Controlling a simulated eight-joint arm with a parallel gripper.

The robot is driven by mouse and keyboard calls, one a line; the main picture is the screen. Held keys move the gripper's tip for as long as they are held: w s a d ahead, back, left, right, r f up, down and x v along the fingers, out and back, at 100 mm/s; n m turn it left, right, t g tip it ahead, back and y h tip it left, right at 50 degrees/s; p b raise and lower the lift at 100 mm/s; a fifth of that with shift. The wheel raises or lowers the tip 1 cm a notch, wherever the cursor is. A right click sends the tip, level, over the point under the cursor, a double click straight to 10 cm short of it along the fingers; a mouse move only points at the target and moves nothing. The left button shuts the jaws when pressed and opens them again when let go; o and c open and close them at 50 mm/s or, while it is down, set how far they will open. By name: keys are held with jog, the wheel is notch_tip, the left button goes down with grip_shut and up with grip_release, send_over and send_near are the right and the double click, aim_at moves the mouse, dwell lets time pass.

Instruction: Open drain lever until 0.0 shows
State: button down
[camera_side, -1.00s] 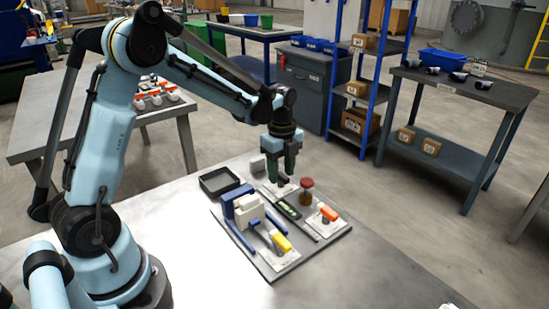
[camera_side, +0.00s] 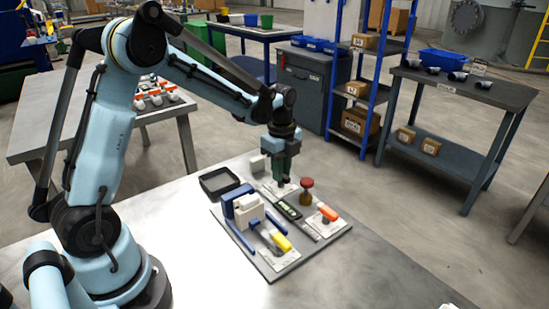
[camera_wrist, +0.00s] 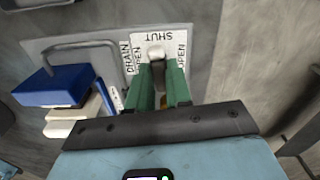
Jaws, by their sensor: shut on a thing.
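My gripper (camera_side: 286,180) points straight down at the far side of the dark base board (camera_side: 318,245). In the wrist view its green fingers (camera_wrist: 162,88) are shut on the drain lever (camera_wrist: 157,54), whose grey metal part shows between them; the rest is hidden. A green-faced readout strip (camera_side: 290,211) lies just in front of the gripper. Its figures are too small to read.
A blue and white press (camera_side: 242,208) stands left of the gripper. A red knob (camera_side: 307,184) is close on the right. An orange-handled lever (camera_side: 328,213) and a yellow-handled lever (camera_side: 281,241) are nearer the front. A black tray (camera_side: 219,182) sits at the back left. The front table is clear.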

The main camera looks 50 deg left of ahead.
jog(key=n, duration=0.8)
jog(key=shift+n, duration=0.4)
jog(key=n, duration=0.3)
jog(key=shift+n, duration=2.3)
jog(key=c, duration=1)
grip_release()
jog(key=shift+c, duration=0.2)
jog(key=shift+r, duration=0.1)
